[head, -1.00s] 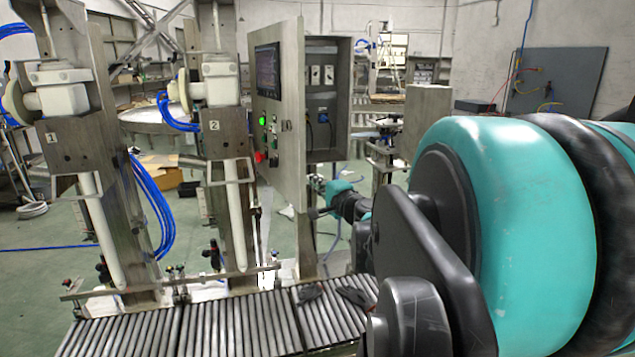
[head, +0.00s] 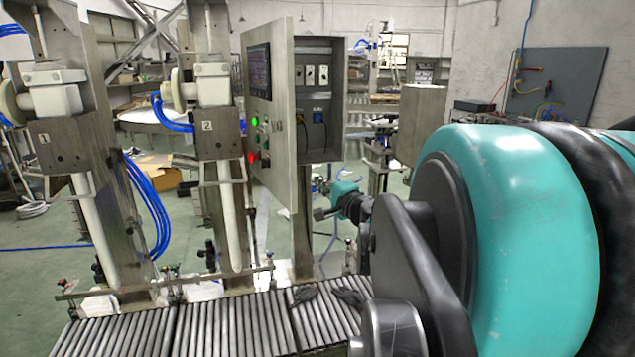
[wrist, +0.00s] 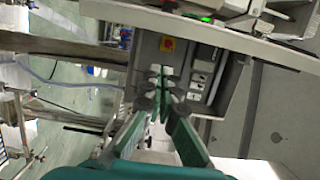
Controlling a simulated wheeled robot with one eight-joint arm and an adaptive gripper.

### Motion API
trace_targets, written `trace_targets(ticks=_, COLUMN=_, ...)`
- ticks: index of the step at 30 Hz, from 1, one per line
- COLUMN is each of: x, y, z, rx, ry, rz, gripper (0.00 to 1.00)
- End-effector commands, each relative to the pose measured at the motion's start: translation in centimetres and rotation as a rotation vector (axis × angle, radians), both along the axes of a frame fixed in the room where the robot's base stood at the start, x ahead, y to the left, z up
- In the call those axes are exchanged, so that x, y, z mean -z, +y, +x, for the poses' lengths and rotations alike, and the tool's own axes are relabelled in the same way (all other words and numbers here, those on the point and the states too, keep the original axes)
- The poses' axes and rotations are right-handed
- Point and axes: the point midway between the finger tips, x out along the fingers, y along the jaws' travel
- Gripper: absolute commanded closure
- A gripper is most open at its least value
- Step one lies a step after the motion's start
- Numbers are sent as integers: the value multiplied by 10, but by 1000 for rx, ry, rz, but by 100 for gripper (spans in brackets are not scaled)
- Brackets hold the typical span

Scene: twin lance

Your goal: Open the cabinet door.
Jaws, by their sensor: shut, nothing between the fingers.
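The grey cabinet door (head: 283,150) stands swung out toward me, with a screen and lit buttons on its outer face. Its free edge also shows as a pale band across the top of the wrist view (wrist: 200,32). The cabinet body (head: 339,95) behind it is exposed, with sockets and switches inside. My gripper (head: 320,214) is below the cabinet opening, right of the door's lower free edge, with a gap between them. In the wrist view my gripper (wrist: 163,97) has its fingertips together, with nothing seen between them. The door's hinges are hidden.
A roller conveyor (head: 230,325) runs along the front, with dark gloves (head: 349,297) on it. Filling columns (head: 215,145) stand left of the door. A steel post (head: 303,245) is below the cabinet. Open green floor (head: 40,265) lies at the left.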

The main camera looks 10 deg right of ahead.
Motion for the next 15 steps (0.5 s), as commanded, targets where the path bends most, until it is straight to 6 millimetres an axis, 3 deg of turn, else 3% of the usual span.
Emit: trace_targets(ticks=15, x=1, y=4, z=-57, rx=1, ry=0, rz=0, gripper=100)
